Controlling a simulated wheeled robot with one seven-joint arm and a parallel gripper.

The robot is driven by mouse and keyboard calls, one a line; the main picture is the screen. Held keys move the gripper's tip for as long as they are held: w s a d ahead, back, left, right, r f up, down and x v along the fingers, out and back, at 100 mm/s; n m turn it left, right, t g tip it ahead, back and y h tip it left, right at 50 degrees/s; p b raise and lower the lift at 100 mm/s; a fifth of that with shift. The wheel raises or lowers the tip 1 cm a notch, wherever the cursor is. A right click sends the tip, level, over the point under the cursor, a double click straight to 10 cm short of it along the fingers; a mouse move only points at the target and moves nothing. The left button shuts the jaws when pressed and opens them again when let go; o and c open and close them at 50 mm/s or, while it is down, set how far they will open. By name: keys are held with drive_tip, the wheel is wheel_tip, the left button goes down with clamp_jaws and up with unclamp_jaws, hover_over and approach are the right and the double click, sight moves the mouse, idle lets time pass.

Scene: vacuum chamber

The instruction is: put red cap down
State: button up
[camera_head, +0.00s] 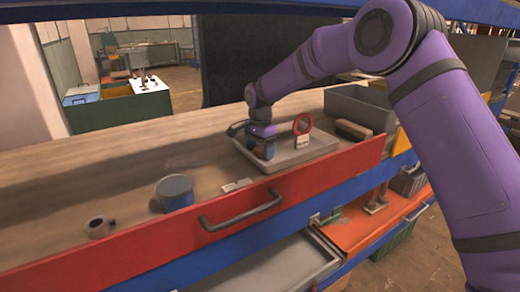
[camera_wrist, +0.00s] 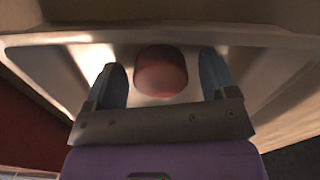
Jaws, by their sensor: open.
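The red cap (camera_wrist: 161,72) is a dull red, rounded piece in the metal tray (camera_wrist: 75,38), seen in the wrist view. My gripper (camera_wrist: 165,82) is open, one dark blue finger on each side of the cap, with a visible gap on both sides. In the head view my gripper (camera_head: 262,150) points down at the left part of the shallow grey tray (camera_head: 312,155). The cap cannot be made out there, as my gripper hides that spot.
A red ring with a white tag (camera_head: 302,125) stands in the tray, right of my gripper. A grey bin (camera_head: 360,107) is behind to the right. A blue-grey can (camera_head: 175,192), a small cup (camera_head: 98,227) and a flat label (camera_head: 237,185) are on the wooden top. A red drawer front (camera_head: 150,240) edges it.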

sight(260, 149)
drive_tip(key=shift+r, duration=3.9)
drive_tip(key=shift+s, duration=0.1)
